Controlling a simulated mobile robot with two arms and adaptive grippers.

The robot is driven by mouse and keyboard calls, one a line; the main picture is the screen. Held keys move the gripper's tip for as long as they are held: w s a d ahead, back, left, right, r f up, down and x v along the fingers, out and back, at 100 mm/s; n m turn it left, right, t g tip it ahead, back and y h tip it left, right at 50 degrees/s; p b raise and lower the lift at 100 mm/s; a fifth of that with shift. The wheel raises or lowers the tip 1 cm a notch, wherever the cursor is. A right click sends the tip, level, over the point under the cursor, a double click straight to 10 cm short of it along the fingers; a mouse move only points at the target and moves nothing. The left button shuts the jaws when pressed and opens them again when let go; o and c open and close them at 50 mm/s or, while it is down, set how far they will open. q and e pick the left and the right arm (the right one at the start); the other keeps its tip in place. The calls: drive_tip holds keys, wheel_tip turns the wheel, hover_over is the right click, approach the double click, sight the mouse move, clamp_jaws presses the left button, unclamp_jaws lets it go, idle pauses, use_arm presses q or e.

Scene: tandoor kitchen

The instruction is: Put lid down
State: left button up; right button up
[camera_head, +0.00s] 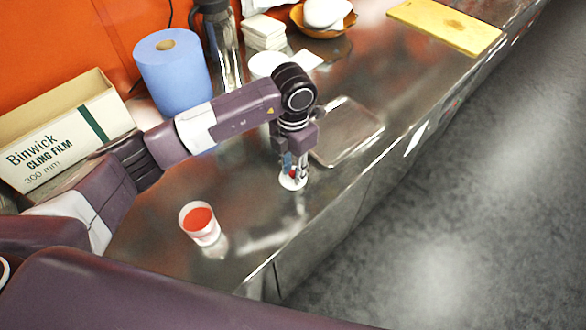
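A small white round lid (292,183) shows under the fingertips of my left gripper (293,172). The gripper points down over the steel counter and appears shut on the lid. The lid is low, close to the counter; I cannot tell whether it touches. A small white tub (200,226) with red-orange contents stands uncovered on the counter, to the left of the lid and nearer the front. My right gripper is not in view.
A shiny steel tray (347,132) lies just behind and right of my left gripper. Behind stand a cling film box (62,128), a blue paper roll (174,76), white napkins (264,32) and a yellow board (446,25). The counter (258,212) between tub and lid is clear.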

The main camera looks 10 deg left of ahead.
sight(293, 172)
use_arm(q)
drive_tip(key=shift+o, duration=0.2)
drive_tip(key=shift+r, duration=0.2)
wheel_tip(293, 172, up, 12)
drive_tip(key=b, duration=0.3)
idle(0.4)
